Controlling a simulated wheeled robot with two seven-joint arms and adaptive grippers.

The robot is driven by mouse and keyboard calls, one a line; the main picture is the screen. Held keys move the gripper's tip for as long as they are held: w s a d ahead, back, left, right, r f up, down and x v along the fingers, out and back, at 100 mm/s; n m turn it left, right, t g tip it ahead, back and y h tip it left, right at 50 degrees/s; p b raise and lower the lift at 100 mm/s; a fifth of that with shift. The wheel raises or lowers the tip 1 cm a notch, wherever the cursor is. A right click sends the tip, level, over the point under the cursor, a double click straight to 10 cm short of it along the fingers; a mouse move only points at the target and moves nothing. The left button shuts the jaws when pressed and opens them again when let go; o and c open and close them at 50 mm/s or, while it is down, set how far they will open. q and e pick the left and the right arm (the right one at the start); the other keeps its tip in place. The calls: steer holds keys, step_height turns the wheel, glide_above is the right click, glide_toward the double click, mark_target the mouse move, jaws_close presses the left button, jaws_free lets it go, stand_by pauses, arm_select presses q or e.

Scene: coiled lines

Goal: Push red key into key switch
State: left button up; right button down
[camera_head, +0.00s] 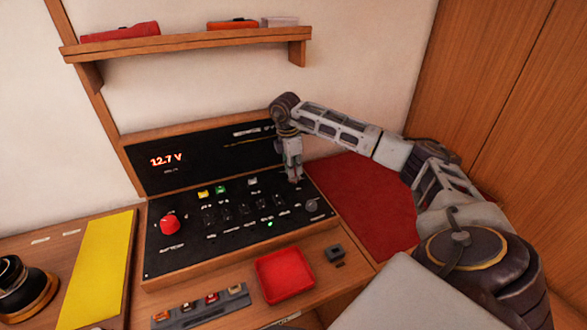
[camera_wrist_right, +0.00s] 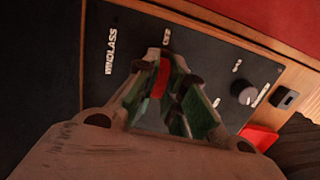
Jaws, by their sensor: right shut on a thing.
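My right gripper (camera_head: 293,177) reaches down at the right part of the black switch panel (camera_head: 180,245). In the right wrist view the gripper (camera_wrist_right: 165,92) is shut on a small red piece, the red key (camera_wrist_right: 160,79), between its green pads. The key is close over the panel face; I cannot tell whether its tip touches or enters anything. The key switch cannot be made out, and the fingers cover the panel there. In the head view the key is hidden. My left gripper is not in view.
A black knob (camera_head: 312,205) and a red knob (camera_head: 169,224) stand out from the panel. A red tray (camera_head: 284,275), a small black block (camera_head: 335,253) and a fuse strip (camera_head: 203,307) lie in front. A shelf (camera_head: 180,46) hangs above. A red mat (camera_head: 365,205) is at right.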

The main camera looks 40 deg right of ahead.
steer(key=shift+f, duration=0.3)
steer(key=c, duration=1.4)
jaws_free()
steer(key=shift+c, duration=0.2)
steer(key=shift+w+a+r, duration=0.1)
steer(key=shift+r, duration=0.55)
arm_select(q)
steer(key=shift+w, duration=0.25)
arm_select(e)
step_height(320, 180, up, 11)
steer(key=a, duration=0.1)
steer(key=shift+w+f, duration=0.15)
steer(key=shift+f, duration=0.05)
steer(key=shift+a, duration=0.1)
